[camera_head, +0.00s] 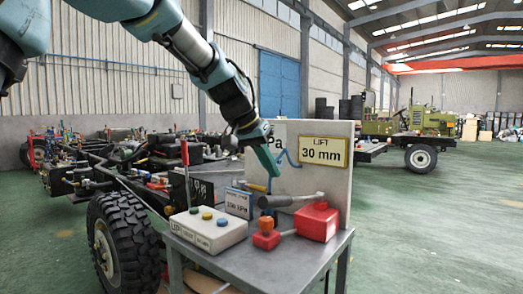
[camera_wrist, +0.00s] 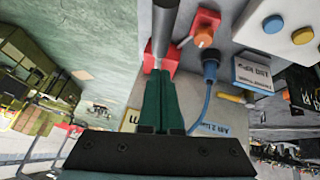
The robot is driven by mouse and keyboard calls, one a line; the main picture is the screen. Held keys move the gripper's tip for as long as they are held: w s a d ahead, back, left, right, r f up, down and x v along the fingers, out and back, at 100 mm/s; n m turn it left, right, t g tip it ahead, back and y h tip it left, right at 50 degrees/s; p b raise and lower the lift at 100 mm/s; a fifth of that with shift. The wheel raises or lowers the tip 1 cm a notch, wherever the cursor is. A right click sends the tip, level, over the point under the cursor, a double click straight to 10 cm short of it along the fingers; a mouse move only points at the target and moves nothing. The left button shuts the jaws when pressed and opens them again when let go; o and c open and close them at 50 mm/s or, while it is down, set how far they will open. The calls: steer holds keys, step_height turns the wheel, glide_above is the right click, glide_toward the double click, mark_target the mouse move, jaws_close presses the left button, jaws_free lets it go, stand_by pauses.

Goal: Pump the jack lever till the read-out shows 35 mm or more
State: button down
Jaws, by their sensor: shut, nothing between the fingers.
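The read-out (camera_head: 321,151) on the upright panel shows "LIFT 30 mm". The red jack (camera_head: 318,222) stands on the metal table; part of it shows beside the fingertips in the wrist view (camera_wrist: 150,62). Its lever (camera_head: 290,200) has a dark grip and grey shaft, lies nearly level and points left from the jack. The lever also shows in the wrist view (camera_wrist: 165,22), beyond the fingertips. My gripper (camera_head: 274,172) has green fingers pressed together, pointing down above the lever's dark grip. The fingers (camera_wrist: 158,78) are empty; I cannot tell whether they touch the lever.
An orange-red knob unit (camera_head: 266,238) sits just left of the jack. A white button box (camera_head: 208,229) with a red-tipped stick, a small display (camera_head: 238,203) and a blue hose (camera_head: 283,158) are close by. A big tyre (camera_head: 122,243) stands left of the table (camera_head: 290,262).

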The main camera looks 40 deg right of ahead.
steer(key=shift+s+a+f, duration=0.15)
steer(key=shift+f, duration=0.45)
steer(key=shift+s+a+f, duration=0.1)
steer(key=shift+s+f, duration=0.1)
steer(key=shift+f, duration=0.4)
steer(key=shift+s+a+f, duration=0.15)
steer(key=shift+f, duration=0.45)
steer(key=shift+f, duration=0.1)
